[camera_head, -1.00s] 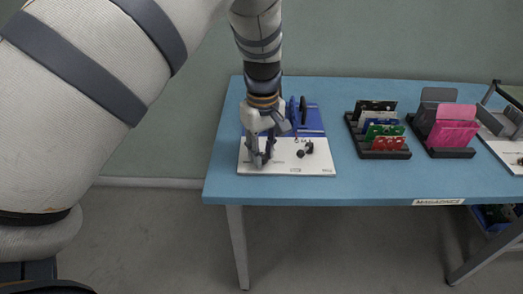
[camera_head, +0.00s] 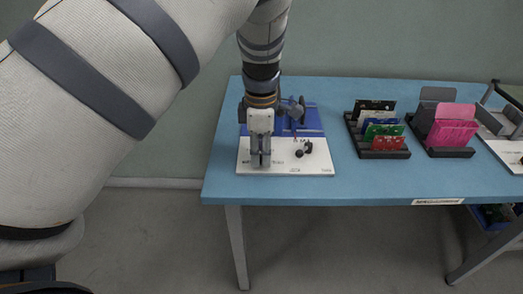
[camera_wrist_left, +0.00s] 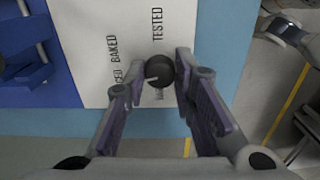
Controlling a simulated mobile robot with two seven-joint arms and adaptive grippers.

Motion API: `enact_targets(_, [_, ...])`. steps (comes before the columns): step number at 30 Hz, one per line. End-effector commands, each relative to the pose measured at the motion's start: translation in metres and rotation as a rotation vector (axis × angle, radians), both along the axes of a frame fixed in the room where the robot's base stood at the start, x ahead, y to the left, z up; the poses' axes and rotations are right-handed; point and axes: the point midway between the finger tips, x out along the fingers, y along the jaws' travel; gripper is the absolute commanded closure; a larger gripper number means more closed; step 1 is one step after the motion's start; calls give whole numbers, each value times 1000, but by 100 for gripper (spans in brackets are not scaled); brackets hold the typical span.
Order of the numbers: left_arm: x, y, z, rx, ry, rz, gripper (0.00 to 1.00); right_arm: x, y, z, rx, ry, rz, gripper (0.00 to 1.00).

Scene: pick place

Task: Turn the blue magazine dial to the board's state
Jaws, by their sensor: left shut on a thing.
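A black round dial knob (camera_wrist_left: 160,71) with a light pointer mark sits on the white labelled plate (camera_wrist_left: 92,22). The printed words TESTED and BAKED show beside it. In the wrist view my left gripper (camera_wrist_left: 157,72) has one finger on each side of the knob and is shut on it. In the head view my left gripper (camera_head: 260,160) points down over the front left of the white plate and hides the knob. The blue magazine part (camera_head: 312,122) stands behind it. My right gripper is not visible.
A small dark fitting (camera_head: 303,148) is on the plate right of the gripper. A black rack (camera_head: 388,154) with several coloured boards and another rack (camera_head: 455,153) with pink boards stand further right. The blue table (camera_head: 345,185) is bare in front.

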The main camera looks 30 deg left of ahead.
Motion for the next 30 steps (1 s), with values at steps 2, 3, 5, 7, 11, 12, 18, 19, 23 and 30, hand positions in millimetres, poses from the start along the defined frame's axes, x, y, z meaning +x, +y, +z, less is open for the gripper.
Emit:
enact_targets(2, [-1, 0, -2, 0, 4, 71, 100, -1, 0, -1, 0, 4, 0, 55])
enact_targets(3, [-1, 0, -2, 0, 4, 109, 100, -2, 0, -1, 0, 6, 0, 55])
enact_targets(5, [-1, 0, -2, 0, 4, 166, 100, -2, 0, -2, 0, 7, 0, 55])
enact_targets(7, [-1, 0, -2, 1, 4, 231, 100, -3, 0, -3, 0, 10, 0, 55])
enact_targets(11, [-1, 0, -2, 1, 4, 356, 100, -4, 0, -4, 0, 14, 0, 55])
enact_targets(12, [-1, 0, -2, 1, 4, 393, 100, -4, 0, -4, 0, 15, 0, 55])
enact_targets(18, [-1, 0, -2, 1, 5, 583, 100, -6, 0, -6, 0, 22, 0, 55])
enact_targets(19, [-1, 0, -2, 1, 5, 611, 100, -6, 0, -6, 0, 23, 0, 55])
enact_targets(23, [-1, 0, -3, 1, 5, 736, 100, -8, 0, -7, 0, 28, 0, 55])
enact_targets(30, [-1, 0, -3, 1, 5, 959, 100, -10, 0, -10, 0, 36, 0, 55])
